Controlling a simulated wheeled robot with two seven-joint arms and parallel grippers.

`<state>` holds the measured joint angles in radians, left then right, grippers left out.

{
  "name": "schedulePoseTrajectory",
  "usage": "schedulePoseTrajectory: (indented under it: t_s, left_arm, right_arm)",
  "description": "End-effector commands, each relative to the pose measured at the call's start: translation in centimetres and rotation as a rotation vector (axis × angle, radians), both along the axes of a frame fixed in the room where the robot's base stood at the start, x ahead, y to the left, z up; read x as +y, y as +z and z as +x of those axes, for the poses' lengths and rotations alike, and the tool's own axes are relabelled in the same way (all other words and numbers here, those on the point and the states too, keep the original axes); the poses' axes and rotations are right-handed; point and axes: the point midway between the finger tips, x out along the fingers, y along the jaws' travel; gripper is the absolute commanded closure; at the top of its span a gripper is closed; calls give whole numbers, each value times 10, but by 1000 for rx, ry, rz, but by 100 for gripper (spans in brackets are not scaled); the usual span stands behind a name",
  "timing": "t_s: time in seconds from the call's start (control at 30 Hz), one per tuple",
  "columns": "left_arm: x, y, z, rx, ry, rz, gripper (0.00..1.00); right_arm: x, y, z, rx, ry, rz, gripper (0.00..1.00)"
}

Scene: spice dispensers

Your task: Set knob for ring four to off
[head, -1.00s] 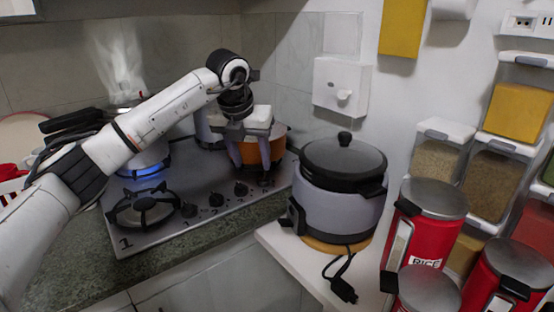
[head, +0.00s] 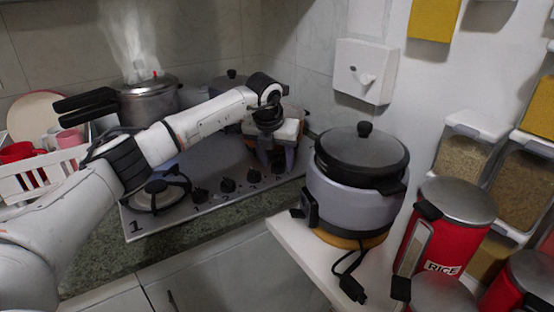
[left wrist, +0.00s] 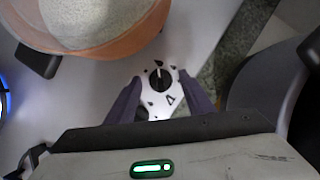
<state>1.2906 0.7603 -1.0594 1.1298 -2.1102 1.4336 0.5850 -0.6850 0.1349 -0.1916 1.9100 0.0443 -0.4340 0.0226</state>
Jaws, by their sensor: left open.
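The stove (head: 180,215) has a row of black knobs along its front edge, with three (head: 228,185) clear to the left of my left gripper (head: 272,163). The knob at the right end is mostly hidden by that gripper in the head view. My right gripper is not seen.
An orange pot (left wrist: 110,42) stands close behind the knob. A pressure cooker (head: 148,103) steams at the back left. A blue flame (left wrist: 3,98) shows at the wrist view's left edge. A rice cooker (head: 352,195) stands right of the stove.

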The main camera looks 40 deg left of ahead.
Motion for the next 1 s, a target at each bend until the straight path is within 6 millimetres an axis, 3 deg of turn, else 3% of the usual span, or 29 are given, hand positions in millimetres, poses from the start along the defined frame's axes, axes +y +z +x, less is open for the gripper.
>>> schedulePoseTrajectory:
  t_s: [0.2, 0.47, 0.77, 1.0]
  left_arm:
    - [0, -1, 0, 0, -1, 0, 52]
    - [0, 0, 0, 0, 0, 0, 92]
    - [-1, 0, 1, -1, 35, 0, 92]
    - [-2, 1, 2, -1, 171, 1, 92]
  right_arm:
    - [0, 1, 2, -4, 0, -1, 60]
    - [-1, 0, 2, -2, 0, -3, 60]
    - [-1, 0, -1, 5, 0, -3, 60]
    - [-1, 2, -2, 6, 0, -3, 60]
